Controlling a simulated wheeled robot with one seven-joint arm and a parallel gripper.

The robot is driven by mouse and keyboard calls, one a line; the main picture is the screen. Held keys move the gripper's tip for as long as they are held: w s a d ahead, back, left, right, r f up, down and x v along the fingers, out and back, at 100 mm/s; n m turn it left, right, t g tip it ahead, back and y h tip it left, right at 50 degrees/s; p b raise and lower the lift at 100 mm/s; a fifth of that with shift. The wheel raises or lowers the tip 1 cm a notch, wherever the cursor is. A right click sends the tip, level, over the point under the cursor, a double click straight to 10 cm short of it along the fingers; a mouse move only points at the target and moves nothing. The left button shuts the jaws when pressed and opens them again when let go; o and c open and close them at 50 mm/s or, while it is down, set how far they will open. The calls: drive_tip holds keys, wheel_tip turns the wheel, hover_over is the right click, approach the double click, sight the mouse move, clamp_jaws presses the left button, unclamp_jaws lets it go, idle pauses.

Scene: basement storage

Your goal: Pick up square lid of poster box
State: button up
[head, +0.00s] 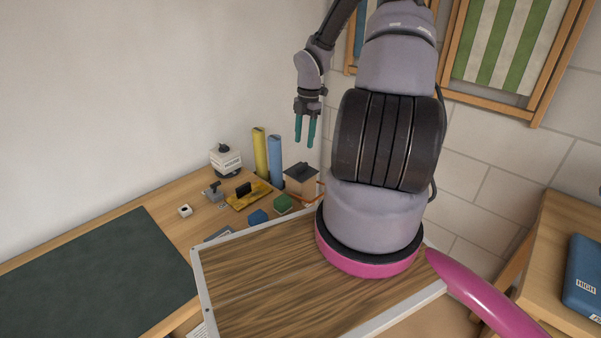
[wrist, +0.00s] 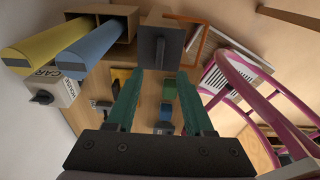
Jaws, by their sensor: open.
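The square lid (wrist: 172,33) is dark grey with a black handle standing up on it. It also shows in the head view, as the grey top (head: 299,170) of a small wooden poster box (head: 297,186) at the back of the desk. My gripper (head: 305,145) is open and empty, with teal fingers pointing down above the lid. In the wrist view my gripper (wrist: 158,77) has its fingertips spread, with the lid beyond them and a clear gap between. The wooden box (wrist: 122,17) shows beside the lid there.
A yellow roll (head: 260,152) and a blue roll (head: 275,160) stand upright left of the lid. A white labelled box (head: 226,160), a yellow tray (head: 248,196) and small blocks (head: 282,203) crowd the desk. A dark green mat (head: 85,280) lies at left.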

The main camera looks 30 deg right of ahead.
sight(301, 165)
drive_tip(key=f, duration=0.6)
drive_tip(key=a+f, duration=0.1)
drive_tip(key=f, duration=0.2)
drive_tip(key=shift+s+a, duration=0.1)
drive_tip(key=shift+s, duration=0.05)
clamp_jaws()
